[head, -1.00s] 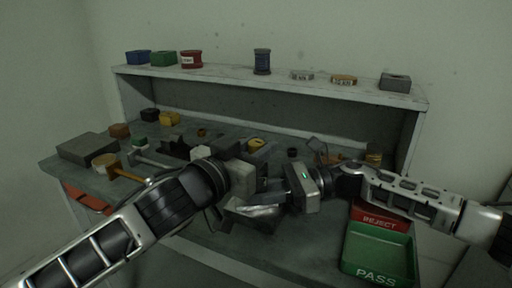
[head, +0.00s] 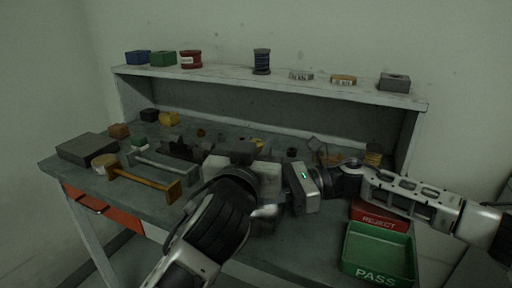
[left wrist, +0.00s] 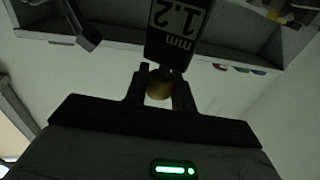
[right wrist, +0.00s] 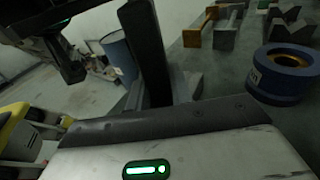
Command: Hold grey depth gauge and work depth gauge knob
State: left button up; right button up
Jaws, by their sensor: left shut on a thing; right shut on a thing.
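In the head view my left gripper (head: 258,180) is close to my right gripper (head: 300,187) above the bench front, and the hands hide most of the gauge. My right gripper is shut on the gauge, though its grip is hard to make out. In the right wrist view a dark upright piece stands at its fingers.
A green PASS tray (head: 378,252) and a red REJECT tray (head: 380,216) stand at the bench's right. Spools and blocks line the shelf (head: 215,76).

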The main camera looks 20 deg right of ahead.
pick_arm(q)
jog(key=shift+n+t+y, duration=0.4)
jog(key=shift+n+y, duration=0.2)
jog(key=shift+y, duration=0.3)
jog(key=o, duration=1)
jog(key=shift+c, duration=0.2)
